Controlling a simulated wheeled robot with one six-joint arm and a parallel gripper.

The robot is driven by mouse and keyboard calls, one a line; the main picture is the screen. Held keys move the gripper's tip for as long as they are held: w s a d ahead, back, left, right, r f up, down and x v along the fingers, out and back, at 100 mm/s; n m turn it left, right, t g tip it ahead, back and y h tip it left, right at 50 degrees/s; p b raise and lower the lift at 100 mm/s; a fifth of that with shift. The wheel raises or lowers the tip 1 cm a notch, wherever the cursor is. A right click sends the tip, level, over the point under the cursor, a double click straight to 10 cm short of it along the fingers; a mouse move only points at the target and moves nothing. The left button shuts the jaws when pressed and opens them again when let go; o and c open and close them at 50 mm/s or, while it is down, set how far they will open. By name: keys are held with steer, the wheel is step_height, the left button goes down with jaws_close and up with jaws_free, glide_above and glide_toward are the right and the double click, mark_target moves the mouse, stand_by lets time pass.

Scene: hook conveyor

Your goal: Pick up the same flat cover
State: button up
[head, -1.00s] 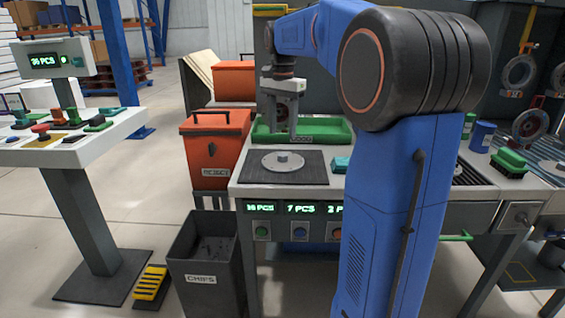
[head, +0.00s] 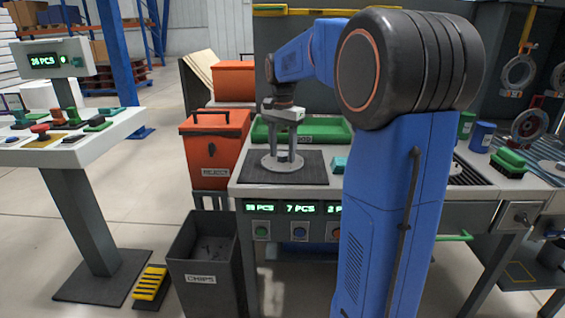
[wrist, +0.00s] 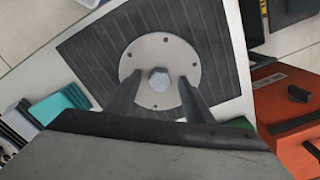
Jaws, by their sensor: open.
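The flat cover is a round pale grey disc with a raised hexagonal knob and small holes near its rim. It lies on a dark ribbed mat (head: 313,172) on the white bench. In the wrist view the flat cover (wrist: 146,62) shows almost whole, with the knob at its middle. My gripper (head: 282,163) is right above the cover, pointing down. In the wrist view its two fingers (wrist: 157,84) are apart, one on each side of the knob. They hold nothing. Whether the fingertips touch the disc I cannot tell.
A green tray (head: 335,129) lies behind the mat. A teal block (head: 340,163) sits at the mat's right edge. An orange reject bin (head: 213,150) stands left of the bench, and a dark chips bin (head: 190,250) stands on the floor in front.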

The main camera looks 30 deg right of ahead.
jaws_close()
